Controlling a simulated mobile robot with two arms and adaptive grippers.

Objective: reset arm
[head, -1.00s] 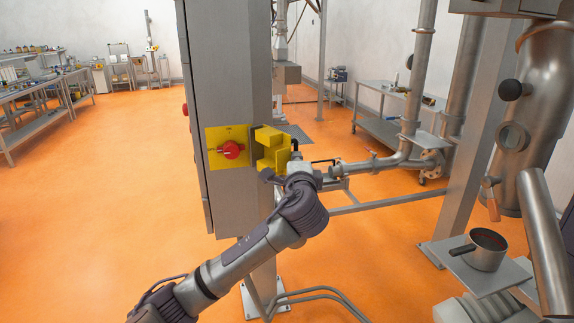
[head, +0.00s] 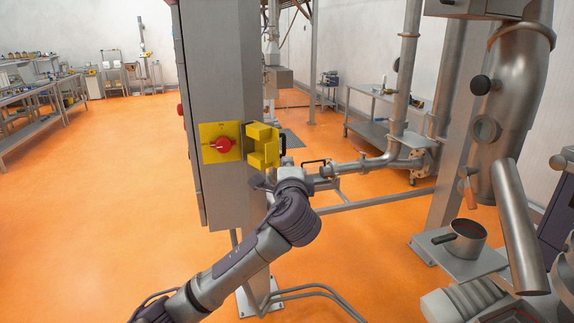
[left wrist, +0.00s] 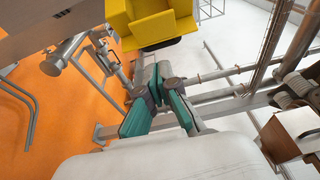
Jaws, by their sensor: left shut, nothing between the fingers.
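My left arm reaches up from the bottom of the head view to the grey cabinet (head: 220,60). Its gripper (head: 260,182) is just below the yellow box-shaped cover (head: 263,140) on the cabinet's edge, and the wrist partly hides it. In the left wrist view, the teal-padded fingers (left wrist: 160,92) are shut with nothing between them. The yellow cover (left wrist: 150,20) is beyond the fingertips there, apart from them. A red rotary switch (head: 222,145) on a yellow plate sits on the cabinet face, left of the cover. My right gripper is not in view.
A steel pipe (head: 365,167) and frame bars run right of the wrist. A saucepan (head: 465,238) stands on a grey plate at the right. Workbenches (head: 40,110) stand far left. The orange floor (head: 110,210) at left is open.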

